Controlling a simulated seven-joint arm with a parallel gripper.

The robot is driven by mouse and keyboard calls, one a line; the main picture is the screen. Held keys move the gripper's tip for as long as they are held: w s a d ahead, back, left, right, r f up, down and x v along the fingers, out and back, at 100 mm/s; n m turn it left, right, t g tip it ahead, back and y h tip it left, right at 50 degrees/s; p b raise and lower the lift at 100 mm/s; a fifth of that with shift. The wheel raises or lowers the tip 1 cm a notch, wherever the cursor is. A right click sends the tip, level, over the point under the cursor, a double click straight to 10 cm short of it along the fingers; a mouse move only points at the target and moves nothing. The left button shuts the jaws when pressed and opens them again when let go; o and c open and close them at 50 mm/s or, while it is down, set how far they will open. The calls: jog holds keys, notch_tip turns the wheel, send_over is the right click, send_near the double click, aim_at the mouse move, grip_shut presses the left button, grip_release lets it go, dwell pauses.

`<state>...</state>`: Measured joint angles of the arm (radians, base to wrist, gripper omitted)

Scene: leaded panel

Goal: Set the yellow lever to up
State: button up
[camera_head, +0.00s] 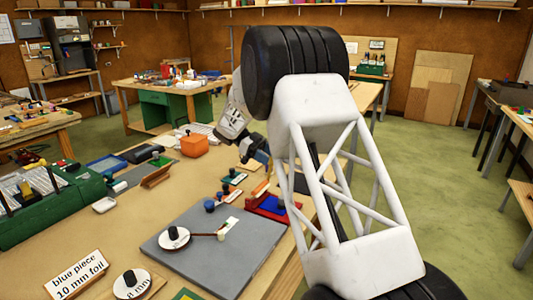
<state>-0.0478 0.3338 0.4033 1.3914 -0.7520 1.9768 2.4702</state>
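I cannot make out a yellow lever in the head view. A grey board (240,262) lies on the workbench, with a white disc with a black knob (173,237) and a thin brown rod (200,235) on it. The rod runs right to a small pale end piece. My gripper (258,157) is partly hidden behind my own arm, beyond the grey board and near the bench's far right edge. Its fingers are too small and covered to tell whether they are open.
An orange box (194,146) stands on the bench to the left of my gripper. A red-and-blue tray (272,207) sits behind the board. A card reading "blue piece 10 mm foil" (76,275) stands at front left.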

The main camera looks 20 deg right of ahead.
jog(key=s, duration=0.8)
jog(key=shift+s+a+r, duration=0.3)
jog(key=shift+s+r, duration=0.1)
